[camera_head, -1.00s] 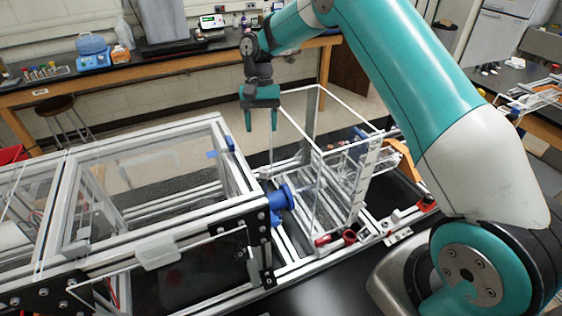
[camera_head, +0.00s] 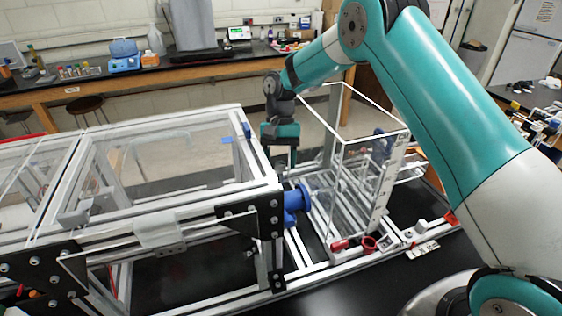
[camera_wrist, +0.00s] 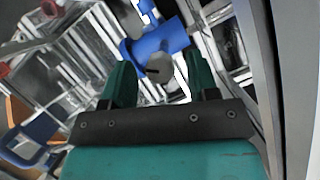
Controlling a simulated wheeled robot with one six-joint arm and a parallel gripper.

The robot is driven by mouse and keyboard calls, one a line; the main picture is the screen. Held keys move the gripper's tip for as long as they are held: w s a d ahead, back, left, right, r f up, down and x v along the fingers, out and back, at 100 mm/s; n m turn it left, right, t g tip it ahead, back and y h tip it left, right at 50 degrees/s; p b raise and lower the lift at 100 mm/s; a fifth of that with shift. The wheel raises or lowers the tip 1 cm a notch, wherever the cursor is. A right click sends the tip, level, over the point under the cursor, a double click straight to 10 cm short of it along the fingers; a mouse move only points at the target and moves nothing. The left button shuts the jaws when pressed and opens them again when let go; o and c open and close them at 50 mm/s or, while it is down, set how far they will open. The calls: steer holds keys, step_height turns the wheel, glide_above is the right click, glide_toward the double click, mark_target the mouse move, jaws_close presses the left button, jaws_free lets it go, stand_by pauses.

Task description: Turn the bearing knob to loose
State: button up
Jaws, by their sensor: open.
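A blue bearing part (camera_head: 296,202) sits at the right end of the left extrusion frame. In the wrist view the blue part (camera_wrist: 158,42) has a round grey knob (camera_wrist: 159,68) with a dark slot mark on its face. The knob lies between the tips of my open gripper (camera_wrist: 160,76). I cannot tell whether the fingers touch it. In the head view my gripper (camera_head: 281,155) points down behind the blue part, its fingertips partly hidden by the frame.
A clear panelled extrusion frame (camera_head: 160,140) stands at left, close beside my gripper. A clear open box (camera_head: 350,150) stands just right. Red parts (camera_head: 369,243) lie on the rails in front. Bare black table (camera_head: 370,285) shows at the front.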

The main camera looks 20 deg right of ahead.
steer(key=c, duration=0.9)
steer(key=n+b, duration=0.1)
steer(key=n+h+b, duration=0.1)
steer(key=b, duration=0.1)
steer(key=shift+w+a+f+n+b, duration=0.1)
steer(key=shift+f+n+b, duration=0.2)
steer(key=shift+f+n, duration=0.1)
steer(key=shift+n+b, duration=0.5)
steer(key=shift+b, duration=0.15)
steer(key=shift+r+n+h+b, duration=0.35)
steer(key=shift+n+h+b, duration=0.05)
steer(key=shift+n+b, duration=0.1)
steer(key=o, duration=0.9)
steer(key=shift+r, duration=0.15)
